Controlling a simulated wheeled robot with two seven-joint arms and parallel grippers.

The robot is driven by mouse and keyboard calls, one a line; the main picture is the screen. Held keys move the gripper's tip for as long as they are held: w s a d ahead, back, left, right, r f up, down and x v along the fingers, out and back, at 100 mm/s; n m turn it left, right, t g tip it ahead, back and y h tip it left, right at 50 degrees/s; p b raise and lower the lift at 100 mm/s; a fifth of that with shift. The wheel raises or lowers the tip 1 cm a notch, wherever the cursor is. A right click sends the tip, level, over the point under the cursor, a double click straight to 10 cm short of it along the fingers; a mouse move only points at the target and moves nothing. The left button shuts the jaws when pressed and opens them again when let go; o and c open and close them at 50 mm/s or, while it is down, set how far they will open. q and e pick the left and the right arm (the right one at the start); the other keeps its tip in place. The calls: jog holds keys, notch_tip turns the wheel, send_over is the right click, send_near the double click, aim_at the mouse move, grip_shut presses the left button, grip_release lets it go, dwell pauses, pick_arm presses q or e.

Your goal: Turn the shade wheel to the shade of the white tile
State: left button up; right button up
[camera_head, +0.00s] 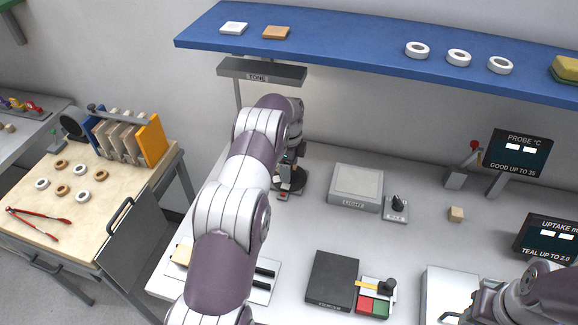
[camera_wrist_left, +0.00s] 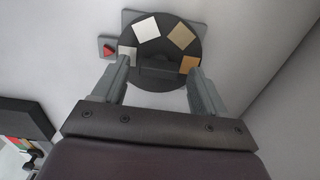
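The shade wheel (camera_wrist_left: 152,82) is a dark round disc with white, cream, tan and orange patches. In the left wrist view a red pointer (camera_wrist_left: 109,51) sits to its left, nearest the whitish patch at the lower left. My left gripper (camera_wrist_left: 160,67) is open, its fingers on either side of the dark bar across the wheel; I cannot tell if they touch it. The white tile (camera_head: 234,28) lies on the blue shelf, left of an orange-tan tile (camera_head: 276,32).
The blue shelf (camera_head: 340,48) and the tone lamp (camera_head: 262,72) overhang the bench behind my left arm. A light box (camera_head: 356,187) and a small knob box (camera_head: 396,207) stand to the right. My right arm is at the lower right corner.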

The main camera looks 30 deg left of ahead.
pick_arm(q)
notch_tip(320, 180, up, 8)
jog(key=p, duration=0.6)
jog(key=shift+f, duration=0.15)
jog(key=shift+f, duration=0.1)
